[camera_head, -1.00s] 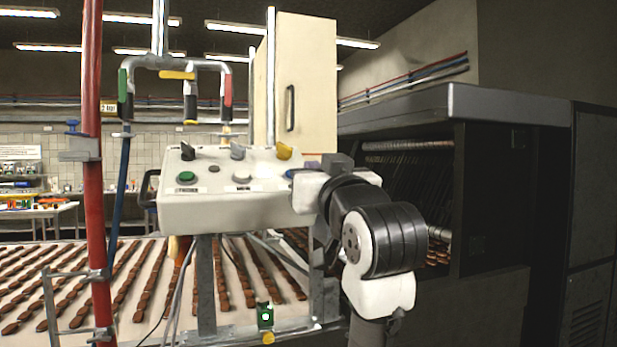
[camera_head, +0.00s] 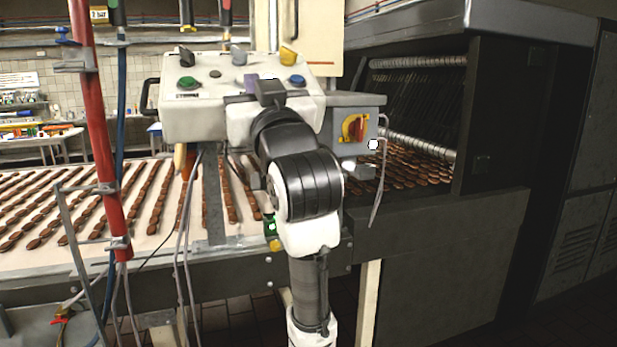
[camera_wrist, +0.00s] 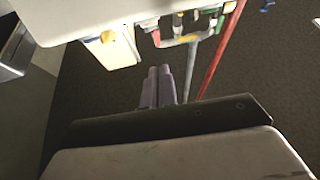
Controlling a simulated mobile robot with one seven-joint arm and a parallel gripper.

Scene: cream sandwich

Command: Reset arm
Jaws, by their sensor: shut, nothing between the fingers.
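My gripper (camera_wrist: 158,88) shows in the wrist view as two pale grey-purple fingers side by side, with no object between them. In the head view my arm rises from the lower middle, and its wrist is in front of the right part of the white control box (camera_head: 190,118). The arm hides part of that box's front.
The control box carries black, yellow, green and blue controls. A grey switch box with a red-and-yellow knob (camera_head: 354,127) is right of my arm. A conveyor (camera_head: 150,205) with rows of brown pieces runs into a dark machine (camera_head: 440,260). A red pole (camera_head: 97,130) stands left.

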